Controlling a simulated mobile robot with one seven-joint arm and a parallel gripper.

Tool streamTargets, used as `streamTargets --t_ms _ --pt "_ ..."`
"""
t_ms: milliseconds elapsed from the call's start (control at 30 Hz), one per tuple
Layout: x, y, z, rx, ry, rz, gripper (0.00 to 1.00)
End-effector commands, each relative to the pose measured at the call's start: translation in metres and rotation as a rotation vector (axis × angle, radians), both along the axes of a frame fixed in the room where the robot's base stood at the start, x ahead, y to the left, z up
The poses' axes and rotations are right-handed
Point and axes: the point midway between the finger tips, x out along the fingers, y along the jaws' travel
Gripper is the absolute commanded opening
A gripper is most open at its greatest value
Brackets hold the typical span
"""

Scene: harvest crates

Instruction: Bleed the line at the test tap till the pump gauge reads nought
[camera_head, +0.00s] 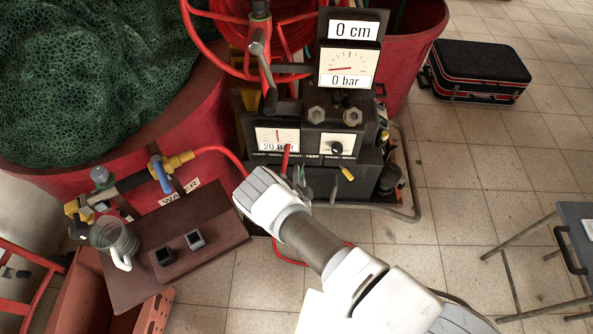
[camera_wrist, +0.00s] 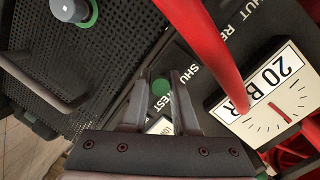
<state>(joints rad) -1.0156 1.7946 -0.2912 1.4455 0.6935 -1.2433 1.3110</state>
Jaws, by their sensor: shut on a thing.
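The pump unit (camera_head: 360,115) stands at the centre. Its upper dial (camera_head: 348,66) reads "0 bar", under a "0 cm" display (camera_head: 353,30). A lower "20 BAR" dial (camera_head: 276,140) has a red needle near mid-scale; it also shows upside down in the wrist view (camera_wrist: 268,95). I cannot tell which is the pump gauge. My gripper (camera_head: 299,184) is low at the front panel. In the wrist view its fingers (camera_wrist: 160,100) are closed around a small part with a green round end (camera_wrist: 161,88), beside "SHUT" and partly covered lettering. It seems to be the test tap; most is hidden.
A red tube (camera_wrist: 207,40) passes close by the fingers. A yellow lever (camera_head: 346,173) sits at the panel's right. A black case (camera_head: 480,62) lies on open tiled floor.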

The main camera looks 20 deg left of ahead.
Motion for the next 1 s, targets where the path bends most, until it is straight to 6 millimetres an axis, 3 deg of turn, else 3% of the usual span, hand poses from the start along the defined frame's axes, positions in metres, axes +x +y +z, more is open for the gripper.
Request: streamTargets --t_ms 500,1000 --pt "0.004 -0.019 0.000 0.003 -0.003 0.342 0.00" --pt "0.006 -0.024 0.000 0.001 -0.003 0.508 0.00"
